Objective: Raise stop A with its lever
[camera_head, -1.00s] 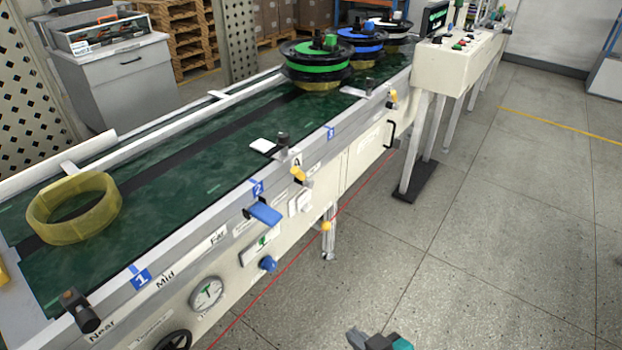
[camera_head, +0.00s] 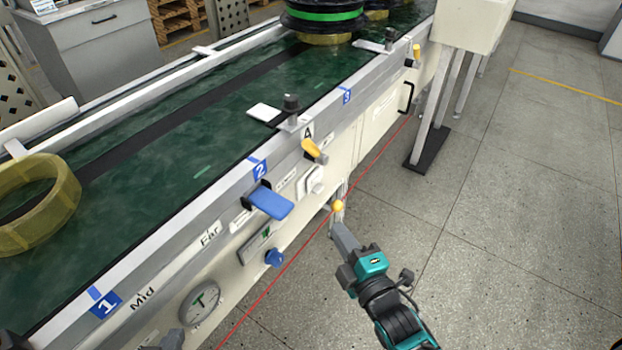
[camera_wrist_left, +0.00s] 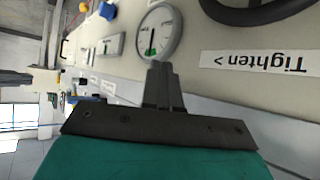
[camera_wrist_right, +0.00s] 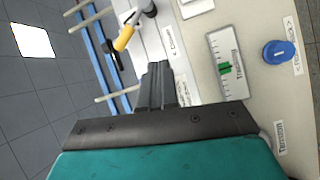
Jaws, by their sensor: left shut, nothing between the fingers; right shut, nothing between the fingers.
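Stop A's yellow lever (camera_head: 313,149) sits on the conveyor's side rail just below the letter A, slanting down to the right. A white plate (camera_head: 264,112) and a black knob (camera_head: 291,103) stand at the rail beside it. My right gripper (camera_head: 343,236) is shut and empty, below and in front of the lever, apart from it. In the right wrist view a yellow lever (camera_wrist_right: 124,38), seemingly the same one, lies beyond the shut fingertips (camera_wrist_right: 158,78). My left gripper (camera_wrist_left: 162,78) is shut and empty near the dial gauge (camera_wrist_left: 158,32); the head view shows only a grey tip of it low down.
A blue handle (camera_head: 270,201) juts from the rail left of the lever. A blue knob (camera_head: 274,257) and a white box (camera_head: 316,181) are on the conveyor's side. A yellow ring (camera_head: 35,205) lies on the green belt.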

